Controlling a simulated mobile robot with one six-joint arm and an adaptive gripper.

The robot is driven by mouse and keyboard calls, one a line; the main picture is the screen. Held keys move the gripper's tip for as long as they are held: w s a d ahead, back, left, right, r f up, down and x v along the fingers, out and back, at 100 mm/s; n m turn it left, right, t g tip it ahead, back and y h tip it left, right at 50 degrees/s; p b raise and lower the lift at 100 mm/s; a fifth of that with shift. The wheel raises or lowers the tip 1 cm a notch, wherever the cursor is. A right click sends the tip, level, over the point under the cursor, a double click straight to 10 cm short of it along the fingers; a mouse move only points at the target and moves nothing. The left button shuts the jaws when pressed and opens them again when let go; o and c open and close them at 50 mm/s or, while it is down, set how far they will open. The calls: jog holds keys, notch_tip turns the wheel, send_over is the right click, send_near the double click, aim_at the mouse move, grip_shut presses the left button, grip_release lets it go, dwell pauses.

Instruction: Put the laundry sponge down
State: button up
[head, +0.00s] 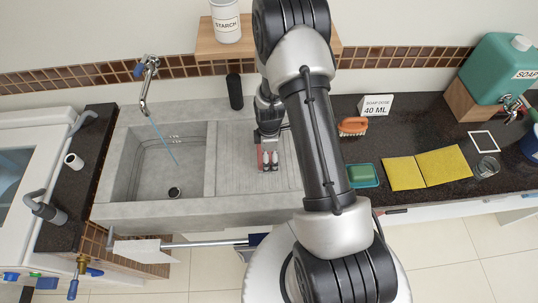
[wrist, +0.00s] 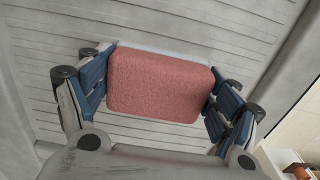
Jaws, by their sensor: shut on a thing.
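The laundry sponge (wrist: 155,85) is a reddish-pink rounded block with a pale layer showing along its far edge in the wrist view. My gripper (head: 268,158) is shut on it, with blue-padded fingers at its left and right ends. In the head view they are over the ribbed drainboard (head: 232,175) of the grey stone sink, right of the basin. The arm points down there, and only a little reddish colour shows between the fingers. I cannot tell whether the sponge touches the drainboard.
The sink basin (head: 150,178) with a running tap (head: 149,85) lies left. A black cylinder (head: 235,91) stands behind. On the dark counter right are a brush (head: 353,126), a green soap in a dish (head: 361,174), yellow cloths (head: 427,169) and a glass (head: 487,168).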

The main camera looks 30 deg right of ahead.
jog(key=shift+r, duration=0.1)
jog(key=o, duration=0.9)
jog(key=shift+c, duration=0.2)
